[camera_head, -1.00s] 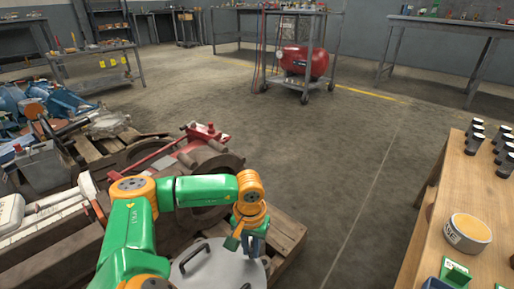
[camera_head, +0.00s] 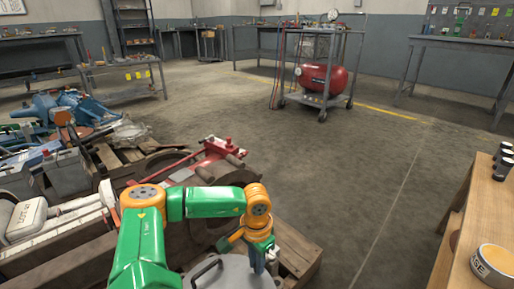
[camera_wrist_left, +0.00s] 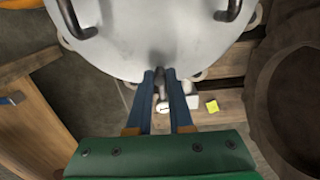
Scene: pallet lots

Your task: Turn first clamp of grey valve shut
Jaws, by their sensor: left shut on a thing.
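The grey valve shows as a round pale grey disc (camera_head: 232,276) with dark curved handles, at the bottom of the head view. It fills the top of the left wrist view (camera_wrist_left: 155,30), with small lugs along its rim. My left gripper (camera_head: 266,259) is at the right edge of the disc. In the left wrist view its two blue fingers (camera_wrist_left: 164,78) are close together at the rim, shut on a small metal clamp (camera_wrist_left: 162,92) that is mostly hidden between them. The clamp's exact angle is hard to tell. My right gripper is not in view.
The valve rests among wooden pallets (camera_head: 298,250) loaded with machine parts and a red jack (camera_head: 218,155). A wooden table (camera_head: 484,215) with a round tin (camera_head: 494,264) stands at the right. A red compressor (camera_head: 322,78) on a cart stands behind. The floor between is open.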

